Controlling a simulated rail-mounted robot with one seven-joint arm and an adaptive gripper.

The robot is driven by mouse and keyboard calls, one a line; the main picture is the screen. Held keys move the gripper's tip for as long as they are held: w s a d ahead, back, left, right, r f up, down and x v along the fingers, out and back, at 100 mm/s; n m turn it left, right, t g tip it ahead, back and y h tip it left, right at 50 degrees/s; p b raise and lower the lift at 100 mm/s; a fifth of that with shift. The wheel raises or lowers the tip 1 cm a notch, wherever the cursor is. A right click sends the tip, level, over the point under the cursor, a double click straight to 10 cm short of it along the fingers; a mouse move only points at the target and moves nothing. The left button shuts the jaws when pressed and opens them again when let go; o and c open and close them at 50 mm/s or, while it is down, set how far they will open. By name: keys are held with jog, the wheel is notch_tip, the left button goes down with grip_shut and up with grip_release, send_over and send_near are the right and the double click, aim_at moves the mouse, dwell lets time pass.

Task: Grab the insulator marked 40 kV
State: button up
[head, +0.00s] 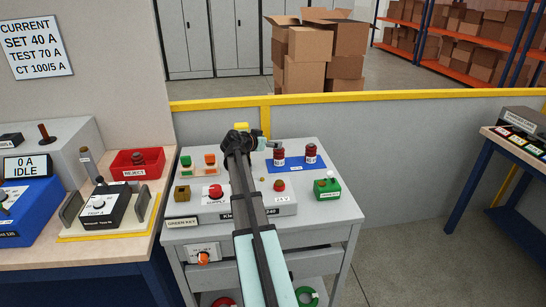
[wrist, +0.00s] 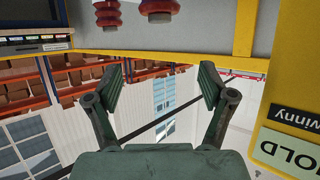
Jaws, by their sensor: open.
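Two dark red ribbed insulators stand upright on a blue mat (head: 296,165) at the back right of the grey cart top. The left insulator (head: 279,157) and the right insulator (head: 311,153) look alike, and their markings are too small to read. In the wrist view, two red ribbed insulators show at the top edge, one (wrist: 108,13) left of the other (wrist: 160,8), both cut off by the frame. My gripper (wrist: 158,82) is open with nothing between its fingers. In the head view, my arm's end is above the back of the cart, left of the insulators.
The cart (head: 335,207) also carries a red knob (head: 215,191), a green box (head: 327,186) and coloured blocks. A red REJECT bin (head: 138,163) stands on the left bench. A yellow rail (head: 400,96) runs behind the cart. Cardboard boxes (head: 312,50) are stacked beyond it.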

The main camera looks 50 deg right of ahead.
aim_at(276, 151)
notch_tip(276, 151, down, 4)
jog(key=shift+f+p, duration=0.25)
jog(key=shift+p, duration=0.35)
jog(key=shift+w+d+f+p, duration=0.1)
jog(key=shift+d+f+p, duration=0.3)
jog(key=shift+d+f, duration=0.45)
jog(key=shift+d, duration=0.3)
jog(key=p+x, duration=0.2)
jog(key=x, duration=0.2)
jog(key=shift+d, duration=0.1)
jog(key=shift+d+f, duration=0.15)
jog(key=shift+d, duration=0.25)
jog(key=c, duration=1.5)
